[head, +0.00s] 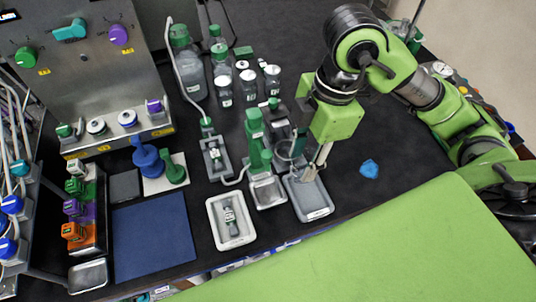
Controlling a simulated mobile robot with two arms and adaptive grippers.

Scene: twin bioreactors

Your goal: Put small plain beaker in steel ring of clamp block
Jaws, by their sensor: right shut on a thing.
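My right gripper (312,172) points down over the front of the bench, above a shallow grey tray (312,203). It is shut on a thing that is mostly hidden. A clear, glassy outline (287,151) shows just left of the fingers and seems to be the small plain beaker. Its lower edge is hard to make out against the tray and the dark block behind. A green upright stand (254,127) is left of the gripper. I cannot make out the clamp block's steel ring for certain. My left gripper is not in view.
A white tray with a small bottle (231,222) and a small grey tray (267,193) lie left of the gripper. Several capped bottles (222,82) stand behind. A blue mat (153,240) lies front left. A blue piece (369,169) lies right, with bare black bench around it.

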